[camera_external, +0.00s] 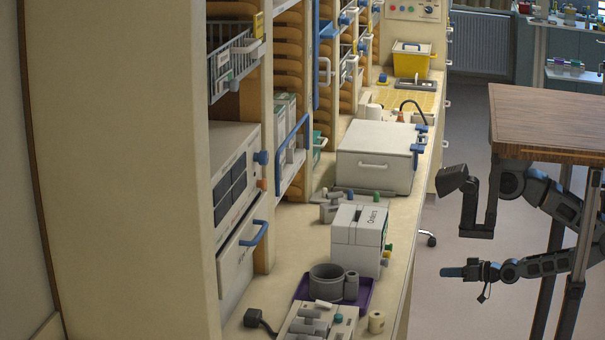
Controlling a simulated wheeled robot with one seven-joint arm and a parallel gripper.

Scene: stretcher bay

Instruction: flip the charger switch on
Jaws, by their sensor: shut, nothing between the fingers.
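I cannot make out a charger switch for certain. A pale device (293,336) with grey cylindrical parts and a small teal knob (338,318) sits at the near end of the counter; I cannot tell if it is the charger. A panel (402,9) with small coloured buttons and a dark knob is on the far wall unit. My gripper (456,272) is at the right, over the floor beside the counter. Its blue-tipped fingers look closed and empty, pointing left, apart from the counter and everything on it.
A wooden-topped table (550,115) stands over part of my arm at the right. The counter (397,255) holds a white box (375,160), a labelled white box (357,240), a purple tray (366,290) and a yellow bin (410,65). Grey floor (460,130) between counter and table is mostly clear.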

